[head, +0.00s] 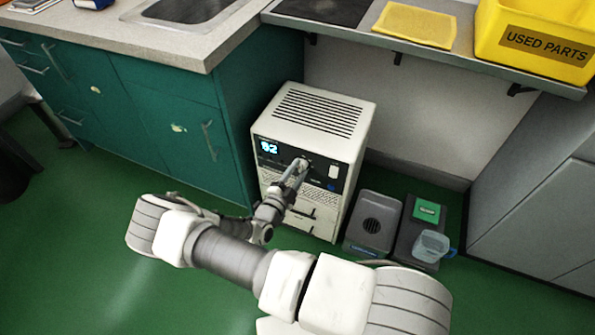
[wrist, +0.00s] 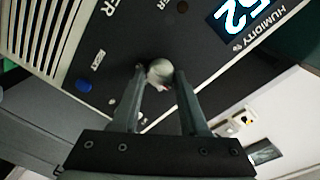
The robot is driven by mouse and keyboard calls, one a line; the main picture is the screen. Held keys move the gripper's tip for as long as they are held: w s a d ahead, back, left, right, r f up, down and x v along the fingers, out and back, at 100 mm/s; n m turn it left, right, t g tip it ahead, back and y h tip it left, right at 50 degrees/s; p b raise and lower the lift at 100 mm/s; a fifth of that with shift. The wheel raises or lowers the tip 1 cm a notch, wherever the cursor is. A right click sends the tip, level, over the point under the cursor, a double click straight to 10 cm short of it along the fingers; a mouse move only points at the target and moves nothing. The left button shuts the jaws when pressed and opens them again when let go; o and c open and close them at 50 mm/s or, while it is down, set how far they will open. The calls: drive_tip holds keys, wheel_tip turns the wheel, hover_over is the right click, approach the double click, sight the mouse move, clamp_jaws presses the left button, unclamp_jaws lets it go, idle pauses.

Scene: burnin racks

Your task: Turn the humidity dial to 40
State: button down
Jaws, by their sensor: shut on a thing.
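The white cabinet unit (head: 315,115) stands on the green floor, with a dark front panel and a vented top. Its lit blue display (head: 268,147) reads 52 or 62 in the head view; in the wrist view the display (wrist: 238,14), beside the word HUMIDITY, appears to show 52. The humidity dial (wrist: 159,72) is a small pale round knob on the dark panel. My gripper (wrist: 158,76) is shut on the dial, one finger on each side. In the head view my gripper (head: 301,165) reaches the panel and hides most of the dial.
Green cupboards (head: 170,125) stand close on the left. A grey box (head: 374,222) and a clear container (head: 431,245) are on the right. A shelf (head: 430,55) hangs above.

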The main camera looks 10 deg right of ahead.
drive_tip(key=shift+c, duration=2.2)
unclamp_jaws()
drive_tip(key=p+v, duration=0.3)
drive_tip(key=v, duration=1.4)
drive_tip(key=shift+s, duration=0.25)
